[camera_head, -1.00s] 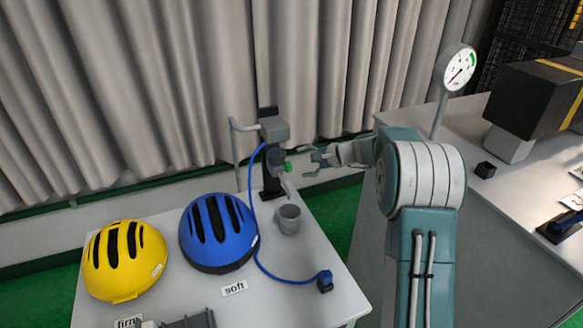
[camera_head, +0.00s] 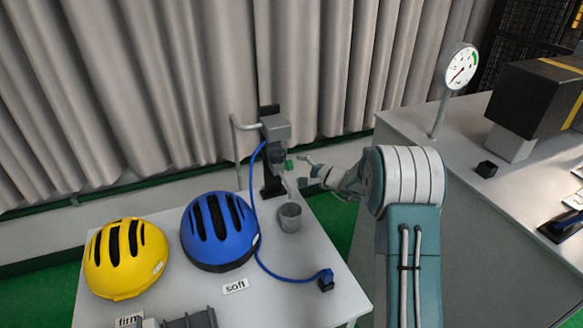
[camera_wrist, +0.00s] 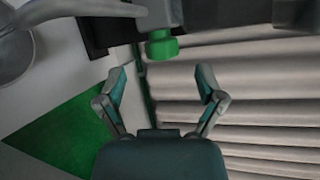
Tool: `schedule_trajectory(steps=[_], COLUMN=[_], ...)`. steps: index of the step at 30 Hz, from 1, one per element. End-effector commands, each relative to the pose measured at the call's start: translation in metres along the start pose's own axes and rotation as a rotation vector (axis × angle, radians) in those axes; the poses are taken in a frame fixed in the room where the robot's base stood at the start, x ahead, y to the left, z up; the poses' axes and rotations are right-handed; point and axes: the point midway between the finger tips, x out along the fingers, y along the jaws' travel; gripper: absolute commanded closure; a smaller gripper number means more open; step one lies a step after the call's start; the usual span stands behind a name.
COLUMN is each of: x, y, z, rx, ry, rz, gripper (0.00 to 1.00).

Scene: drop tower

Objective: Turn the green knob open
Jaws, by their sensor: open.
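In the wrist view the green knob (camera_wrist: 161,46) lies just beyond and between my fingertips, near the top. My gripper (camera_head: 304,170) is open and empty, just right of the knob in the head view. Both fingers (camera_wrist: 164,82) show apart in the wrist view, and the knob is not between their pads.
A blue hose (camera_head: 258,240) runs from the dispenser to a small blue fitting (camera_head: 326,279). A blue helmet (camera_head: 219,229) and a yellow helmet (camera_head: 126,257) stand at the left. A dial gauge (camera_head: 461,67) and a black box (camera_head: 537,98) are on the right bench. A curtain hangs behind.

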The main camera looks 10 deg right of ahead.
Motion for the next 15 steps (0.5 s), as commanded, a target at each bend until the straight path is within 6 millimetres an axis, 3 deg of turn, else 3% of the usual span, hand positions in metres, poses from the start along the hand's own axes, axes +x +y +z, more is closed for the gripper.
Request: schedule_trajectory(steps=[6, 15], x=[0.032, 0.04], y=[0.0, 0.0], z=[0.001, 0.0], rx=[0.0, 0.001], ry=[-0.002, 0.0], rz=[0.0, 0.0], gripper=[0.13, 0.13])
